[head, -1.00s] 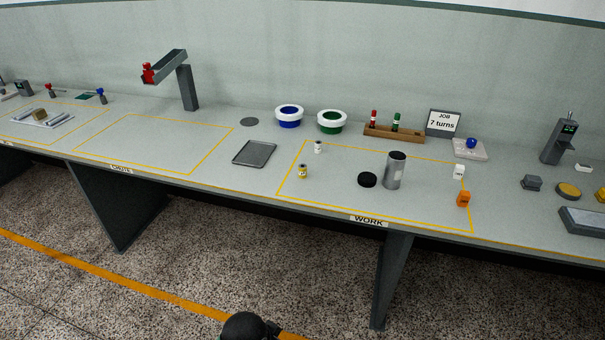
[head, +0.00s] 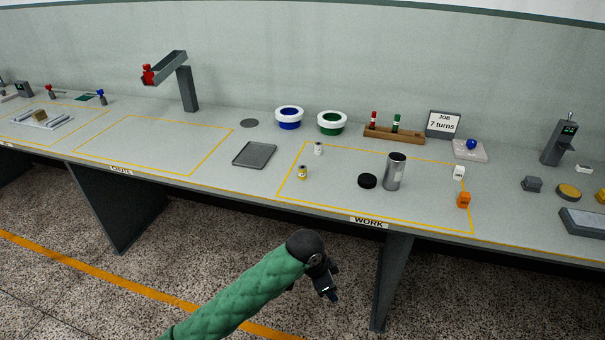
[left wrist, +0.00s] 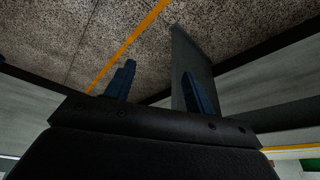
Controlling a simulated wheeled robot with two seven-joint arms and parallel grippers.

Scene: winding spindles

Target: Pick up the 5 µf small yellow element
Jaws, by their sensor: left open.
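A small yellow element (head: 302,172) stands upright on the bench, inside the left part of the yellow WORK outline in the head view. Its label is too small to read. A small white element (head: 318,148) stands behind it, slightly to the right. My left gripper (head: 331,294) is in front of the bench and below its edge, over the floor, apart from the elements. In the left wrist view its two blue fingers (left wrist: 158,85) are spread with nothing between them. My right gripper is not in view.
A dark tray (head: 255,154) lies left of the yellow element. A black disc (head: 367,181), a grey cylinder (head: 395,171), a white block (head: 459,172) and an orange block (head: 463,200) stand to the right. The bench's front edge and a bench leg (head: 392,275) are near my gripper.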

